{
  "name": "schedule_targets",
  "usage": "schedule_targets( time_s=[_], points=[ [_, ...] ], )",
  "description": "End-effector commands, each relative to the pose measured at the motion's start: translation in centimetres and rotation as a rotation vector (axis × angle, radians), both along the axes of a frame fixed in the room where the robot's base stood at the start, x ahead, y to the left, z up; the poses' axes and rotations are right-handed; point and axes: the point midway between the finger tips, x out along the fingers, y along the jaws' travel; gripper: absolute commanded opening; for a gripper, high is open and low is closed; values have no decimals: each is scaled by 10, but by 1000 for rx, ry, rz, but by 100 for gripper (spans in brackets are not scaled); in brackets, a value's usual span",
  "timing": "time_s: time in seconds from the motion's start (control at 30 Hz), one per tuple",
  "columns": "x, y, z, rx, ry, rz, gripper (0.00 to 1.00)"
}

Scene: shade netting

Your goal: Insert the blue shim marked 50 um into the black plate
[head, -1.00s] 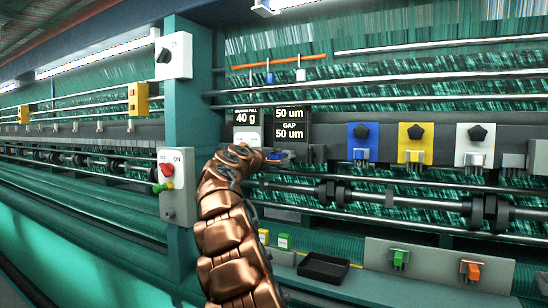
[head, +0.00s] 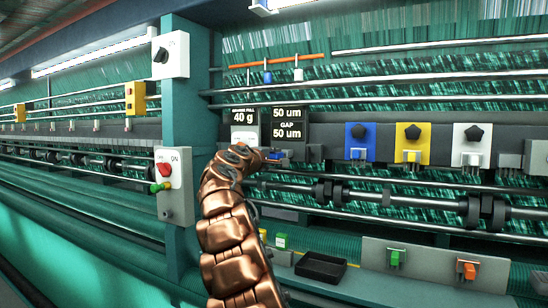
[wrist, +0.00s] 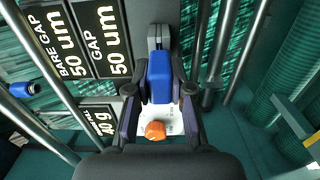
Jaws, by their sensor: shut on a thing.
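My gripper (wrist: 160,92) is shut on the blue shim (wrist: 160,77), which sits between its two fingers in the wrist view. The shim's marking is not readable. Its far end meets or overlaps a dark grey block (wrist: 158,40); I cannot tell whether it is inside it, or whether that block is the black plate. In the head view my gripper (head: 268,155) is at the dark rail below the signs, with a bit of the blue shim (head: 278,155) showing; my arm hides the rest.
A white piece with an orange knob (wrist: 155,130) shows between the fingers. Signs (head: 288,123) read 50 um and 40 g. Blue (head: 362,141), yellow (head: 413,154) and white (head: 473,157) knob units line the rail to the right. A black tray (head: 320,268) lies below.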

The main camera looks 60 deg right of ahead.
Motion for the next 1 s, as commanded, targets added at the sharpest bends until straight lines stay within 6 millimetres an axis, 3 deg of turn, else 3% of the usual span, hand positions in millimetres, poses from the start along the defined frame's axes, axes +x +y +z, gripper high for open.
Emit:
schedule_targets(
  time_s=[0.83, 0.87, 1.0],
  points=[
    [0, -15, 1, -1, 0, -1, 0],
    [0, -15, 1, -1, 0, -1, 22],
    [0, -15, 1, -1, 0, -1, 37]
  ],
)
